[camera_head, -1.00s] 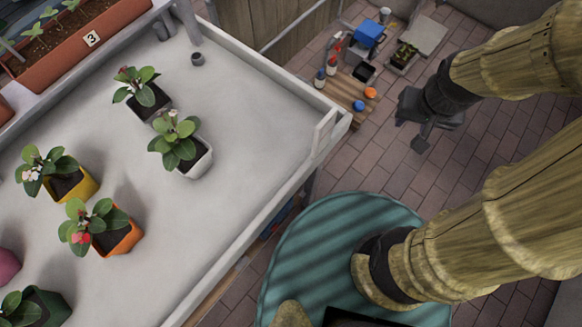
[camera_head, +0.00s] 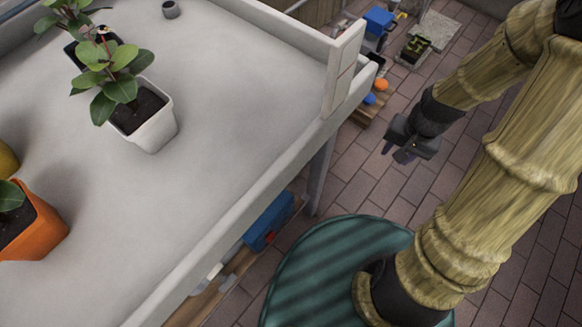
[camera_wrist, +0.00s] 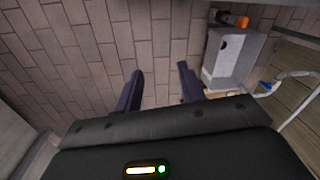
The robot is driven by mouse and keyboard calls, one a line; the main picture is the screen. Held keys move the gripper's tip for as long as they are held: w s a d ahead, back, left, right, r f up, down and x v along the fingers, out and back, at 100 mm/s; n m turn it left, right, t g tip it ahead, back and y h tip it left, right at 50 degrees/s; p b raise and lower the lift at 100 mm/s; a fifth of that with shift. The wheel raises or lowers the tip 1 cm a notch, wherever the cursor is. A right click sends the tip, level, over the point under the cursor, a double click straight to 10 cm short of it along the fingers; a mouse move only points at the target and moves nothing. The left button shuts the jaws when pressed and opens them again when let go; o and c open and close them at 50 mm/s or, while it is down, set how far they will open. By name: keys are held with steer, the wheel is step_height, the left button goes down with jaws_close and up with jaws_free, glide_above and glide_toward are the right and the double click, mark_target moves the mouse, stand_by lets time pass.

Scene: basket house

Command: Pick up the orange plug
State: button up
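A small orange round thing (camera_head: 380,85), perhaps the orange plug, sits on a low wooden board (camera_head: 372,108) on the floor in the head view. A similar blue round thing (camera_head: 369,99) is right beside it. In the wrist view an orange object (camera_wrist: 237,20) lies behind a grey open box (camera_wrist: 233,57); I cannot tell if it is the same thing. My gripper (camera_head: 394,156) is apart from the orange thing, lower and right of it in the head view. In the wrist view my gripper (camera_wrist: 160,72) has its two fingers spread and nothing between them.
A white-rimmed table (camera_head: 230,110) with potted plants fills the left; its corner and leg stand near my arm. Beyond are a blue box (camera_head: 379,20) and a small planter (camera_head: 415,48). A blue and red object (camera_head: 268,222) is under the table. Brick floor is clear around my gripper.

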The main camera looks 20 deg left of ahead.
steer(key=w+a+f+m+g+y+b, duration=0.1)
steer(key=a+f+m+y+b, duration=0.25)
steer(key=f, duration=0.85)
steer(key=a+f+m+g+y+b, duration=0.1)
steer(key=a+f+m+y+b, duration=0.2)
steer(key=f, duration=0.9)
steer(key=w+a+f+m+t+y+b, duration=0.3)
steer(key=w+a+f+m+t+y, duration=0.2)
steer(key=m, duration=0.7)
step_height(320, 180, down, 2)
steer(key=w+a, duration=0.2)
steer(key=shift+w+a+b, duration=0.3)
steer(key=shift+a+b, duration=0.1)
steer(key=shift+f, duration=0.1)
